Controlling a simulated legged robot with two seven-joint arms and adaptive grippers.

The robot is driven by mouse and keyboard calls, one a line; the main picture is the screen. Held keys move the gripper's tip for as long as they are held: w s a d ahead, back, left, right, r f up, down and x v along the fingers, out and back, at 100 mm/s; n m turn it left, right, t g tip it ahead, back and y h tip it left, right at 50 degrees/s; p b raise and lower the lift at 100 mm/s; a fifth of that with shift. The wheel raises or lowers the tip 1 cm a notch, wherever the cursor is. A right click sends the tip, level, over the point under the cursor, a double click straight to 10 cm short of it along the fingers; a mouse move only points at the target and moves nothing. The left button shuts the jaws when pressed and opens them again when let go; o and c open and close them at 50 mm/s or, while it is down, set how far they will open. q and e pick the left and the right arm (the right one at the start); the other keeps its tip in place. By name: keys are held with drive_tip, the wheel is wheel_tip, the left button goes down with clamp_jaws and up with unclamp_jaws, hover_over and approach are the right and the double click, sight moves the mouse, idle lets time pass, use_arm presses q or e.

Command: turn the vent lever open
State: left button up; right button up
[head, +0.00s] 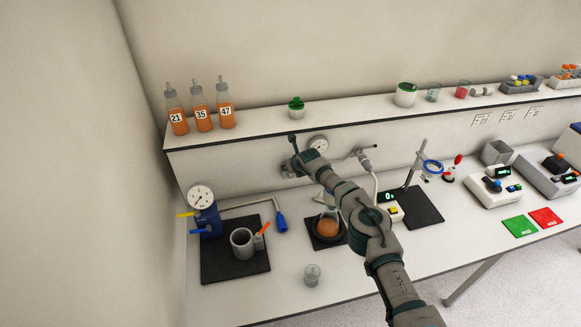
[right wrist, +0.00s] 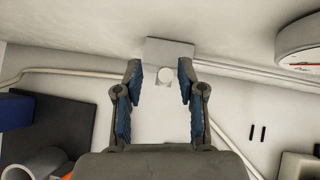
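My right gripper (head: 291,151) reaches the wall below the shelf; its arm comes in from the lower right. In the right wrist view my right gripper (right wrist: 160,82) is open, its two blue-padded fingers on either side of a pale round knob (right wrist: 168,77). The knob sticks out from a light grey wall block (right wrist: 170,50). No contact between fingers and knob is visible. I cannot tell for certain whether this is the vent lever; in the head view my gripper mostly hides that spot. My left gripper is not in view.
A white wall gauge (head: 319,143) is just right of my gripper. A blue unit (head: 208,219) with a dial stands left, beside a grey cup (head: 242,242). A flask (head: 326,226) stands below my arm. Bottles (head: 201,119) line the shelf above.

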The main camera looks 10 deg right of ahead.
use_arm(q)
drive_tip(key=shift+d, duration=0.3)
use_arm(e)
drive_tip(key=v, duration=1.1)
drive_tip(key=shift+s+r, duration=0.3)
drive_tip(key=shift+d, duration=0.1)
